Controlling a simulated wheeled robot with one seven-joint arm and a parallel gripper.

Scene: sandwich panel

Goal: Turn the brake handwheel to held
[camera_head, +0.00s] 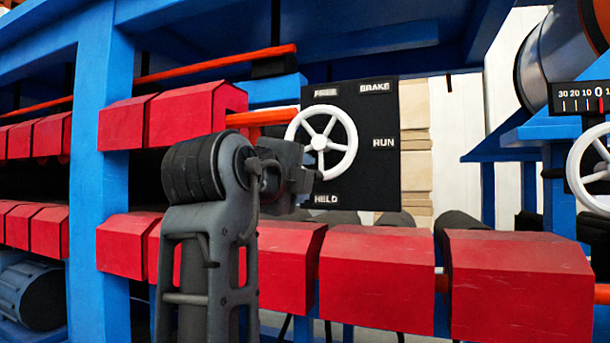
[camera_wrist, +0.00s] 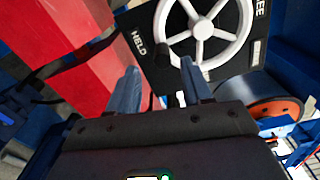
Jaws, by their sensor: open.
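The white brake handwheel (camera_head: 352,146) is mounted on a black panel (camera_head: 375,185) lettered FREE, BRAKE, RUN and HELD. HELD is at the panel's lower left, RUN at the right. I cannot tell which label the wheel is set to. My gripper (camera_head: 308,182) is in front of the wheel's lower left, partly hidden by my wrist. In the wrist view my gripper (camera_wrist: 160,72) has its two fingers apart. The handwheel (camera_wrist: 203,28) is beyond them, close to the right fingertip. A small dark knob-like piece (camera_wrist: 159,56) shows between the fingers; its attachment is unclear.
Red blocks (camera_head: 380,280) line the front below the panel, close under my arm. A blue post (camera_head: 95,180) stands at the left. A second white wheel (camera_head: 575,170) with a number scale (camera_head: 580,98) is at the right edge.

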